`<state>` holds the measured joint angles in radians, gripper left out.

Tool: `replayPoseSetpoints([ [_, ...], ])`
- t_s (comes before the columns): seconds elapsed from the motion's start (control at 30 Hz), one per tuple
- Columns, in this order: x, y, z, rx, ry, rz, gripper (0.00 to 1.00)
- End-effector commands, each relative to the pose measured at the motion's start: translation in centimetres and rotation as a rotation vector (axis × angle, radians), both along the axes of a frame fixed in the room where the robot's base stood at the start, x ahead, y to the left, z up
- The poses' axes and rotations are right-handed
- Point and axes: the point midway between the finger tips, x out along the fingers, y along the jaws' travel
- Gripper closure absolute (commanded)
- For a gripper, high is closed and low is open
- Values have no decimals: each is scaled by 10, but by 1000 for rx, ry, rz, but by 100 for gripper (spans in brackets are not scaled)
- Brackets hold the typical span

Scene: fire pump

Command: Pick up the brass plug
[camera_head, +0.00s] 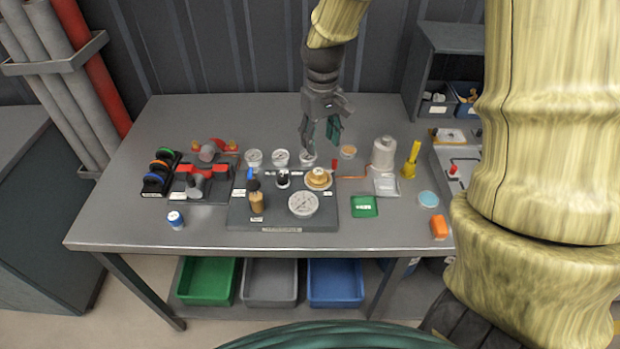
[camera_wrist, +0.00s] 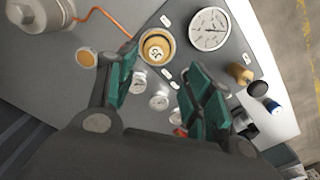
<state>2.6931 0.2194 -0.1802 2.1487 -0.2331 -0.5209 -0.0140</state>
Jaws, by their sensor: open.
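A round brass piece, which looks like the brass plug (camera_head: 318,177), sits in a pale ring on the grey board (camera_head: 238,213). In the wrist view, the brass plug (camera_wrist: 156,46) lies ahead of the fingertips, between their lines, with dark marks on its top. My gripper (camera_head: 318,142) is open and points down, behind the plug and above the row of small gauges. In the wrist view my gripper (camera_wrist: 163,70) has its green-padded fingers apart with nothing between them. The plug is uncovered in both views.
A large gauge (camera_head: 303,204) and a tan cylinder (camera_head: 256,203) share the board. Small gauges (camera_head: 281,158) stand behind it. A red-handled valve (camera_head: 204,172) is left.

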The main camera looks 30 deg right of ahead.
Motion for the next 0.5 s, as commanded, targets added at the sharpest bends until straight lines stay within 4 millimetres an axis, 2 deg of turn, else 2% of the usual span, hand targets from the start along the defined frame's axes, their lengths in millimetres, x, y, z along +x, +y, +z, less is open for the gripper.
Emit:
replayPoseSetpoints([
  [0.03,0,0,-10,0,0,1,49],
  [0.27,3,5,-19,0,2,9,49],
  [0.5,4,8,-46,0,3,14,49],
])
